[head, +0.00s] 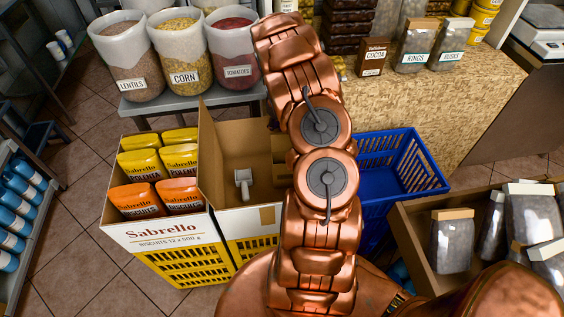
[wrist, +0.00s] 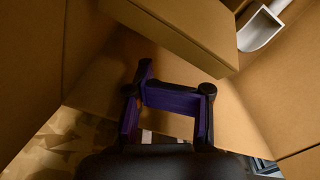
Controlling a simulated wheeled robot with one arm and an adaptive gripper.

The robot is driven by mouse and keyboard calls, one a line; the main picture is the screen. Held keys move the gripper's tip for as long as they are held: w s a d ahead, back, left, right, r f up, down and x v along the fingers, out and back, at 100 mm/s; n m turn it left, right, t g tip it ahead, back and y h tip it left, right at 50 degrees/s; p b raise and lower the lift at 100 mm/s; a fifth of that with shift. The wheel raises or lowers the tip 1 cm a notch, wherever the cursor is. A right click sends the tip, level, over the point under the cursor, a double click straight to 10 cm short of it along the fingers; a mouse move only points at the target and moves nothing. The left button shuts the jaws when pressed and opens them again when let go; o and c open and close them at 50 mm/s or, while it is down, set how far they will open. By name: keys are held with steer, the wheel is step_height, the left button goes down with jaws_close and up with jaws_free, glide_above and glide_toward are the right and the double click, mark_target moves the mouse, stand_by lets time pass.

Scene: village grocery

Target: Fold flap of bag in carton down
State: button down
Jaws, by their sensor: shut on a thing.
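The carton (head: 170,231), printed "Sabrello biscuits", stands at the left centre of the head view. Yellow and orange bags (head: 139,164) sit upright in its left part. A tall brown cardboard panel (head: 212,160) stands beside them. No separate bag flap can be made out. In the wrist view my gripper (wrist: 176,82), with purple pads, is shut on cardboard; which part is unclear. A plain cardboard panel (wrist: 110,75) lies behind the fingers, and a cardboard block (wrist: 180,30) is just beyond them. In the head view my arm hides the gripper.
A white scoop (head: 243,183) is in the brown-walled space right of the bags; it also shows in the wrist view (wrist: 262,28). A blue crate (head: 411,180) stands right of my arm. Sacks (head: 176,48) stand behind.

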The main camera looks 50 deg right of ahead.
steer(key=shift+s+f, duration=0.15)
steer(key=shift+f, duration=0.15)
steer(key=shift+d+f+b, duration=0.1)
steer(key=shift+f+b, duration=0.25)
steer(key=shift+f, duration=0.05)
